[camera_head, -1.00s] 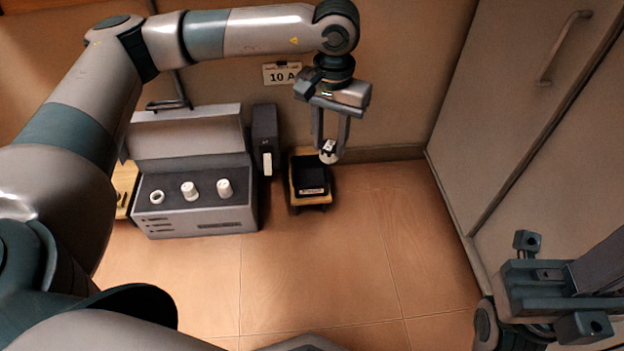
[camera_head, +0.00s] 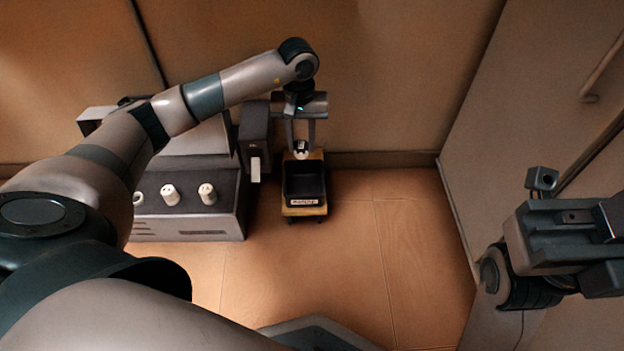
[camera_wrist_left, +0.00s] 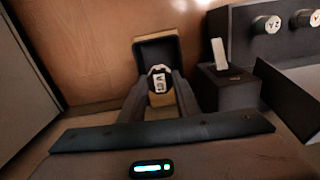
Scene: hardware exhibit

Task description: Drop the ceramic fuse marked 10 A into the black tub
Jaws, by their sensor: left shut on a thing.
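My left gripper (camera_head: 302,150) is shut on a white ceramic fuse (camera_head: 302,154), which also shows between the fingers in the left wrist view (camera_wrist_left: 159,80). A dark marking on the fuse is too small to read surely. The black tub (camera_head: 304,195) sits on a wooden base on the floor, with a pale label on its front. In the head view the fuse overlaps the tub's back edge; in the wrist view it overlaps the near part of the tub (camera_wrist_left: 155,44). Its exact height above the tub is unclear. My right gripper (camera_head: 565,235) is at the right, its fingers not clearly seen.
A grey console (camera_head: 190,222) left of the tub carries several white fuses on its dark top. A dark box (camera_head: 254,135) with a white lever stands between console and tub. A grey cabinet (camera_head: 540,100) is on the right. Floor in front of the tub is clear.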

